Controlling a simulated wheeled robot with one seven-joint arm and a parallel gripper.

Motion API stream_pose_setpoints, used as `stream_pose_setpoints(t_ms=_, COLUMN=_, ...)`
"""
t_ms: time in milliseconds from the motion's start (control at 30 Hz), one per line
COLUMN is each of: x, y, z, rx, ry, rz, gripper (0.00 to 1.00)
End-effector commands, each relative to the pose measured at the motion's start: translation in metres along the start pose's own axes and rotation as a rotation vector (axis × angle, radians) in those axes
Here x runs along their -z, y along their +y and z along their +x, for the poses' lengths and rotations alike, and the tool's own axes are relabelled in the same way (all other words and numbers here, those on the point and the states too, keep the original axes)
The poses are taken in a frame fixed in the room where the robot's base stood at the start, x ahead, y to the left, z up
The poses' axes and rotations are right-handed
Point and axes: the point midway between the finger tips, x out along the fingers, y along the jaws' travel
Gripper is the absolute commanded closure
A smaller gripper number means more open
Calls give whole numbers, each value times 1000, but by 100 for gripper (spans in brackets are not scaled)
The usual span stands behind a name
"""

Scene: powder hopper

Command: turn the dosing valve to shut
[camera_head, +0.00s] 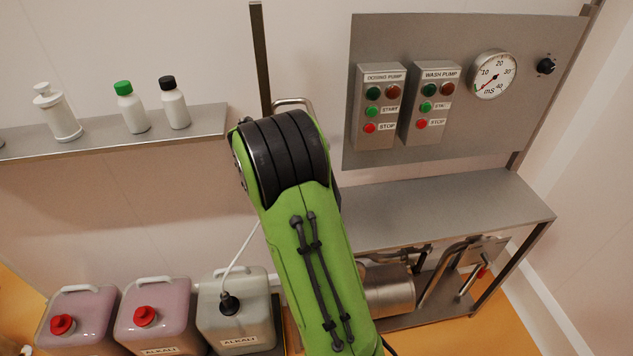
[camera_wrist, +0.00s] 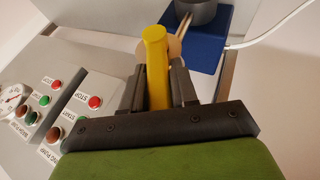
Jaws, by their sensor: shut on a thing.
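The dosing valve shows in the wrist view as a yellow lever handle (camera_wrist: 156,75) with a brass-coloured body (camera_wrist: 175,48) behind it. My gripper (camera_wrist: 158,78) has its dark fingers on either side of the yellow handle and is shut on it. The handle runs roughly up and down in this view. A thin pipe leads from the valve body toward a blue block (camera_wrist: 208,42) with a grey round part on top. In the head view my green arm hides the valve and my gripper. How far the valve is turned cannot be told.
The dosing pump box (camera_head: 378,105) and wash pump box (camera_head: 430,103) sit on a grey panel with a gauge (camera_head: 492,74). Bottles stand on a shelf (camera_head: 190,122) at left. Canisters (camera_head: 237,312) stand below. The metal bench top (camera_head: 440,208) at right looks clear.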

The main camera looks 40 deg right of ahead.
Motion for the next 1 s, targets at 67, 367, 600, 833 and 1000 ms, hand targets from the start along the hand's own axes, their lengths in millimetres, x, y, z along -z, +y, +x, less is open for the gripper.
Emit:
stream_pose_setpoints(t_ms=67, x=2, y=-7, z=-1, rx=-68, ry=1, rz=-38, gripper=100)
stream_pose_setpoints(t_ms=367, x=0, y=-22, z=3, rx=-334, ry=2, rz=-146, gripper=100)
stream_pose_setpoints(t_ms=600, x=-2, y=-32, z=9, rx=-547, ry=4, rz=-231, gripper=100)
stream_pose_setpoints(t_ms=833, x=-5, y=-42, z=18, rx=-747, ry=5, rz=-313, gripper=100)
stream_pose_setpoints(t_ms=1000, x=-8, y=-47, z=24, rx=-879, ry=6, rz=-365, gripper=100)
